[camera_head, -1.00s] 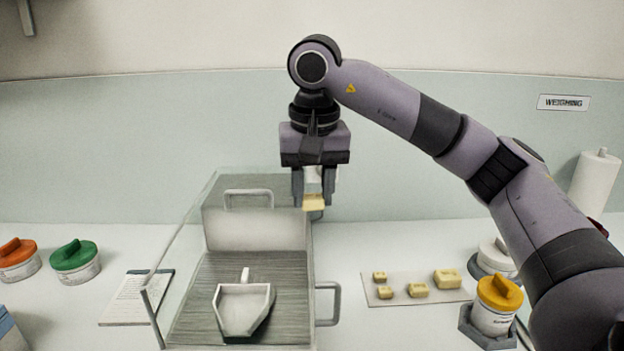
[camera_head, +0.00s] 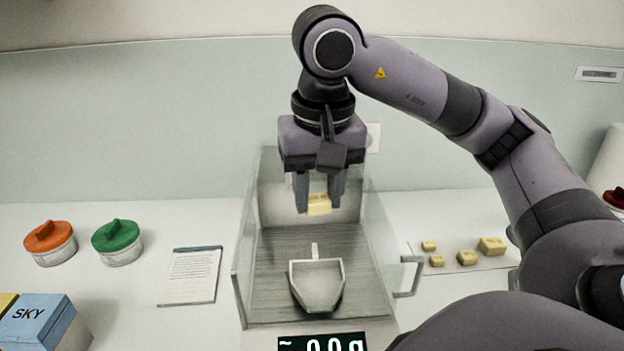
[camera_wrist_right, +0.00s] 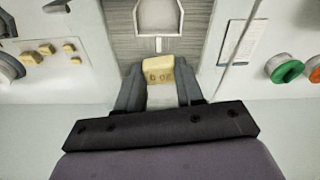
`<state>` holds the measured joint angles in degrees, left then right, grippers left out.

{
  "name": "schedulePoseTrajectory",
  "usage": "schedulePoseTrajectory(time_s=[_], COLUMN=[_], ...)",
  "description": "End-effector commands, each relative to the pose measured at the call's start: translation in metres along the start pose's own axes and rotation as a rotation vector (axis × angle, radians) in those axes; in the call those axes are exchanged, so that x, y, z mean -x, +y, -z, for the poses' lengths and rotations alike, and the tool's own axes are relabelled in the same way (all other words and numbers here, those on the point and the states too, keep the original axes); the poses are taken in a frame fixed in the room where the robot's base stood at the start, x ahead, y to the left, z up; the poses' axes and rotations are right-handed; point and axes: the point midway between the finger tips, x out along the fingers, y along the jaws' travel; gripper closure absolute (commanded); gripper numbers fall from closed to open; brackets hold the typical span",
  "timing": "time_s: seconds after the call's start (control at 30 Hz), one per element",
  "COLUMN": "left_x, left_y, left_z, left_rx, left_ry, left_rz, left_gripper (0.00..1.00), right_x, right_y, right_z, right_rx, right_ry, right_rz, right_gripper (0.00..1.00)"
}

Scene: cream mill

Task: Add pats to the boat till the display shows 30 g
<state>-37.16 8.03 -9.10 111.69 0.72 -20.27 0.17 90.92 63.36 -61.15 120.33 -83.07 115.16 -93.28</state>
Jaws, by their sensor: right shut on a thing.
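My right gripper (camera_head: 320,202) is shut on a yellow pat (camera_head: 319,205), held above and behind the boat. In the right wrist view the held pat (camera_wrist_right: 158,69) carries upside-down marks that look like "20 g". The white boat (camera_head: 316,284) sits on the floor of the glass-sided balance (camera_head: 277,251), apart from the pat, and looks empty. The display (camera_head: 322,342), cut off at the bottom edge, reads about 0.0 g with a wavy sign before it. Several other pats (camera_head: 467,257) of different sizes lie on a pale sheet (camera_head: 445,246) at right. My left gripper is out of view.
Glass walls (camera_head: 246,252) stand left and right of the boat, with a handle (camera_head: 411,276) at right. A written card (camera_head: 190,276), orange-lidded tub (camera_head: 49,242), green-lidded tub (camera_head: 117,242) and blue SKY box (camera_head: 40,322) stand left of the balance.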

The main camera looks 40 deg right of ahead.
Motion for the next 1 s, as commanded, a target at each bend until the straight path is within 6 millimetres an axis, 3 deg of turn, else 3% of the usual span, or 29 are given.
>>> schedulePoseTrajectory(time_s=[0.37, 1.0], left_x=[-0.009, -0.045], left_y=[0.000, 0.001], left_z=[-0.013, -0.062], left_rx=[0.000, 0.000], left_ry=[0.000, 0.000], left_rz=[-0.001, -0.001], left_gripper=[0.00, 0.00], right_x=[-0.019, -0.095], right_y=[0.000, 0.000], right_z=[-0.004, -0.016], right_rx=[0.001, 0.001], right_ry=[0.000, 0.000], right_rz=[0.000, 0.001], right_gripper=[0.91, 0.91])
